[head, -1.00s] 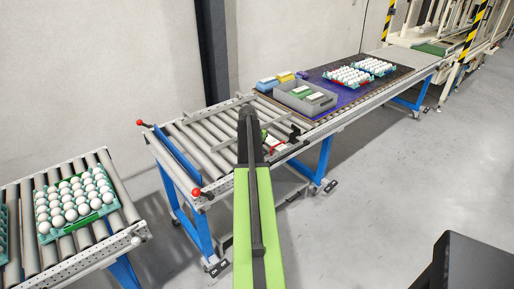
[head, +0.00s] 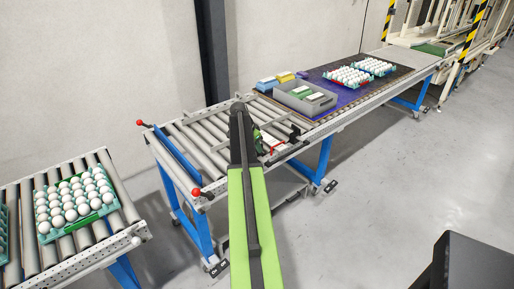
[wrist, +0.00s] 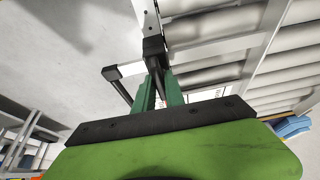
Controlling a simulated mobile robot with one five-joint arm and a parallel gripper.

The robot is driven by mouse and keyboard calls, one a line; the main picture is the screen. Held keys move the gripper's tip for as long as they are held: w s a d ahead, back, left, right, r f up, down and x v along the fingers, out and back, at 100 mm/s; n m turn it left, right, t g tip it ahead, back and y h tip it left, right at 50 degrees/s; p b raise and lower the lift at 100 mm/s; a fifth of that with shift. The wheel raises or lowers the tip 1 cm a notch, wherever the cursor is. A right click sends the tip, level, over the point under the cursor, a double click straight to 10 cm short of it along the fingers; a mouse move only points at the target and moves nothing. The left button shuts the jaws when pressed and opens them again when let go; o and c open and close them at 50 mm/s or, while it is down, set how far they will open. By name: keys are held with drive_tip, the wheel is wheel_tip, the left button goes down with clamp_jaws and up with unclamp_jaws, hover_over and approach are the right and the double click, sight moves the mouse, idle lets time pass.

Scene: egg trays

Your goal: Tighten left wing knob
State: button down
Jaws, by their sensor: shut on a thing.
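In the wrist view my gripper (wrist: 160,92) shows as two dark green fingers beyond a black bar and my green arm cover. The fingers are closed around the lower part of a black fitting (wrist: 153,46) on the grey guide rail, where the left wing knob sits. The knob itself is mostly hidden between the fingers. A second black fitting (wrist: 112,73) with a rod stands just left of the fingers. In the head view my arm reaches over the roller conveyor (head: 206,133) and hides the gripping point.
Guide rails cross the conveyor near my arm. A grey crate (head: 283,95) and egg trays (head: 331,84) stand farther along the line. Another egg tray (head: 46,239) lies on the left conveyor.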

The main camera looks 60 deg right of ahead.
drive_tip(key=shift+s, duration=0.1)
drive_tip(key=c, duration=1.4)
unclamp_jaws()
drive_tip(key=shift+r, duration=0.1)
drive_tip(key=p+v, duration=1.6)
drive_tip(key=v, duration=0.1)
drive_tip(key=shift+d+r, duration=0.1)
